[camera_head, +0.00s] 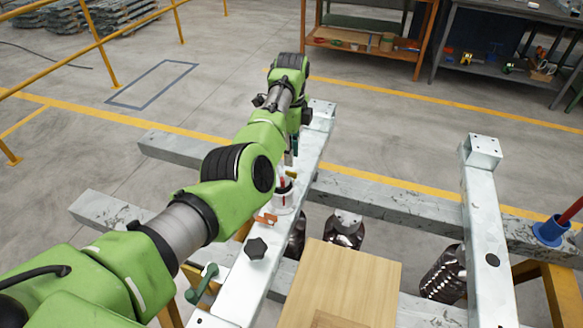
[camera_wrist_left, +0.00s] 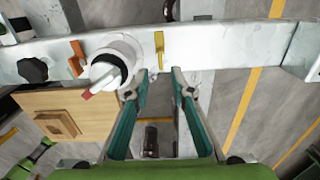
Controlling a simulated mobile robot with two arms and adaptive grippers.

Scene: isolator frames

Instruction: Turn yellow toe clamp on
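The yellow toe clamp (camera_wrist_left: 159,50) shows in the left wrist view as a small upright yellow bar on the pale metal beam (camera_wrist_left: 225,45). In the head view the gripper is mostly hidden by my arm. My right gripper is not in view.
Left of the yellow clamp stand a white round fixture (camera_wrist_left: 122,47) with a red-tipped handle, an orange clamp (camera_wrist_left: 77,57) and a black knob (camera_wrist_left: 32,70). A green clamp (camera_head: 201,283) and wooden board (camera_head: 345,285) are nearer me. A blue-based red post (camera_head: 551,230) stands right.

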